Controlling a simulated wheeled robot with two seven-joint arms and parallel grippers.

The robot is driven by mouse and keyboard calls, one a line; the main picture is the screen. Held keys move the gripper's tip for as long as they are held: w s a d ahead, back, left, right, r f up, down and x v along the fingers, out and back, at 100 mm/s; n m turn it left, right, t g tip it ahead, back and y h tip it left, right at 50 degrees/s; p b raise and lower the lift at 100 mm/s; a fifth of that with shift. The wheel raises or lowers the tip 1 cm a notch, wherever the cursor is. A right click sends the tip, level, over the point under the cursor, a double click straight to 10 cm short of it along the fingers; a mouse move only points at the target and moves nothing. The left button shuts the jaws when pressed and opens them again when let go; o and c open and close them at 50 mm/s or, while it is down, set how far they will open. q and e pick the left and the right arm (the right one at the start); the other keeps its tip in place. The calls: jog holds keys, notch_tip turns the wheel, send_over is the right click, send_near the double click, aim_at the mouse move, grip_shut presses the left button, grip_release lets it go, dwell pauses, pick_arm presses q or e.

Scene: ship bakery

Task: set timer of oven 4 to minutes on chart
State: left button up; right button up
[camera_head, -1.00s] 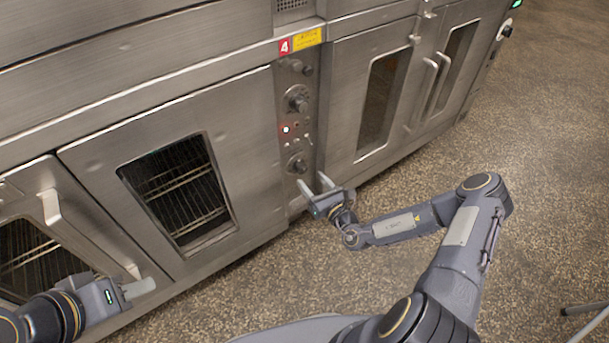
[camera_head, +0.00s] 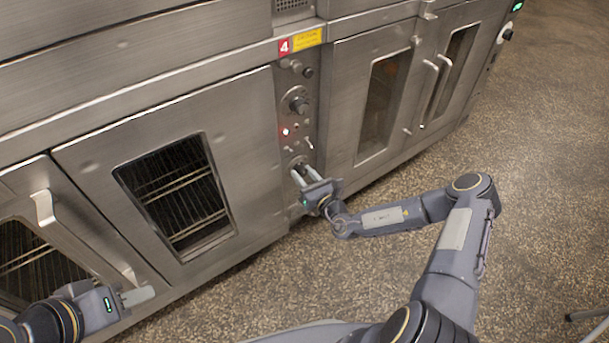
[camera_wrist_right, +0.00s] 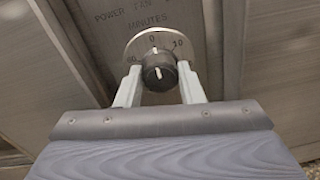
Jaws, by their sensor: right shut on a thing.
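The timer knob (camera_wrist_right: 158,72) is black with a white line, on a round plate (camera_wrist_right: 140,44) marked 0 at the top and 10 to its right, under the word MINUTES. The line points up, close to 0. My right gripper (camera_head: 301,170) is shut on the knob, one finger on each side. In the head view its fingers partly hide the knob. Oven 4's red number label (camera_head: 284,46) sits above its control panel (camera_head: 289,90). My left gripper (camera_head: 138,296) is at the lower left, away from the panel; its finger gap is unclear. No chart is in view.
Another knob (camera_head: 298,104) and a lit red lamp (camera_head: 285,131) are higher on the panel. A windowed oven door (camera_head: 180,195) stands left of it, another (camera_head: 375,100) right. A door handle (camera_head: 45,207) is near my left gripper.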

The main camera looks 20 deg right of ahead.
jog(key=shift+r+m+p, duration=0.15)
jog(key=shift+m+p, duration=0.45)
jog(key=shift+p, duration=0.25)
jog(key=m+p, duration=0.5)
jog(key=shift+m, duration=0.3)
jog(key=shift+m+p, duration=0.5)
jog(key=shift+m, duration=0.9)
jog(key=o, duration=1)
